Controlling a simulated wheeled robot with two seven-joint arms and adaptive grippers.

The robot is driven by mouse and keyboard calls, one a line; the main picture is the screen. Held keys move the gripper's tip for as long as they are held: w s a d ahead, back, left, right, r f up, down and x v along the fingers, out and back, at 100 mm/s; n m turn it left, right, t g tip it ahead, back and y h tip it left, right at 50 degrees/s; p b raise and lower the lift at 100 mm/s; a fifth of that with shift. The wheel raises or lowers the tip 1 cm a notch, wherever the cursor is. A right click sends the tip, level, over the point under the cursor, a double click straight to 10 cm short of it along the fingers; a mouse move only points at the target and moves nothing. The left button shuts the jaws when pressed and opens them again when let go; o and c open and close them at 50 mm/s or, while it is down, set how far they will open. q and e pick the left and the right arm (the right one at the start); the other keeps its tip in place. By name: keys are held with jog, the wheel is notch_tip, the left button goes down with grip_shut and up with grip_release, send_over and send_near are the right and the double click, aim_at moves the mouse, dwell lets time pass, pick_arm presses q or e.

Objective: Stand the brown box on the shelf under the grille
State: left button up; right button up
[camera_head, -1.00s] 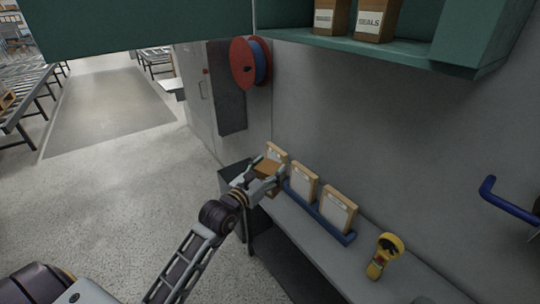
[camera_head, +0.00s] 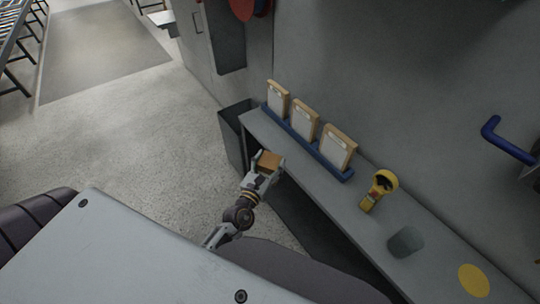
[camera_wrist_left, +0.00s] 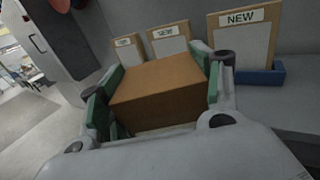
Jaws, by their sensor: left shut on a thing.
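The brown box (camera_head: 269,160) is held between the fingers of my left gripper (camera_head: 264,171), near the front edge of the grey shelf (camera_head: 378,225). In the left wrist view the brown box (camera_wrist_left: 158,88) fills the space between the green finger pads, and the left gripper (camera_wrist_left: 155,100) is shut on it. I cannot tell from these views whether the box touches the shelf. No grille shows in the current views. My right gripper is not in view.
A blue rack (camera_head: 310,147) with several clipboards, such as one (camera_head: 338,148), stands along the back of the shelf. A yellow tool (camera_head: 379,190), a grey cup (camera_head: 405,242) and a yellow disc (camera_head: 473,280) are further right. A dark bin (camera_head: 235,133) stands at the shelf's left end.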

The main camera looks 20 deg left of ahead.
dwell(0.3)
pick_arm(q)
jog(key=shift+a+f+b, duration=0.2)
jog(key=shift+f+b, duration=0.1)
jog(key=shift+f, duration=0.4)
